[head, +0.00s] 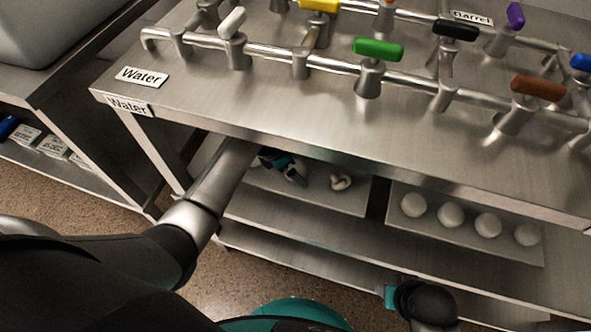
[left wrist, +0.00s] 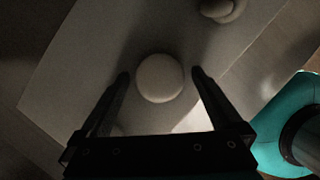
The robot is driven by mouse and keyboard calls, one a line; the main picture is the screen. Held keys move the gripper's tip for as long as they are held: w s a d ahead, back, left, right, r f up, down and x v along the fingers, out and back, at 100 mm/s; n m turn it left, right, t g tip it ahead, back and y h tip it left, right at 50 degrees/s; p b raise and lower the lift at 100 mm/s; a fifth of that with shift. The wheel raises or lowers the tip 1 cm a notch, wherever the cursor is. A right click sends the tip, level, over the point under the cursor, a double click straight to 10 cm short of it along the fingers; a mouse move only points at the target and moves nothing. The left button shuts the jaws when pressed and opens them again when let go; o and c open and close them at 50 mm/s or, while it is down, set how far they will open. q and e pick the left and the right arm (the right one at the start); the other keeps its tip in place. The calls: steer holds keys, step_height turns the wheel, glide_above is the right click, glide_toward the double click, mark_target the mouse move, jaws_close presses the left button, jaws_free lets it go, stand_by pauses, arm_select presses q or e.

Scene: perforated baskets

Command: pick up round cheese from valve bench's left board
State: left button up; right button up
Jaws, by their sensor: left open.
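A pale round cheese (left wrist: 159,82) lies on the left board (left wrist: 65,75) in the left wrist view. My left gripper (left wrist: 160,73) is open, with one finger on each side of the cheese and a gap showing at both sides. In the head view my left gripper (head: 284,168) reaches under the bench top, over the left board (head: 325,199) on the shelf below. The cheese between the fingers cannot be made out in the head view. My right gripper is not in view.
A small pale object (head: 340,182) sits on the left board, right of my gripper. A second board (head: 465,240) to the right holds several pale round pieces. The bench top (head: 270,105), with pipes and coloured valve handles, overhangs the shelf closely.

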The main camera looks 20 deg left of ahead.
arm_select(q)
steer(key=shift+c, duration=0.2)
steer(key=c, duration=1.4)
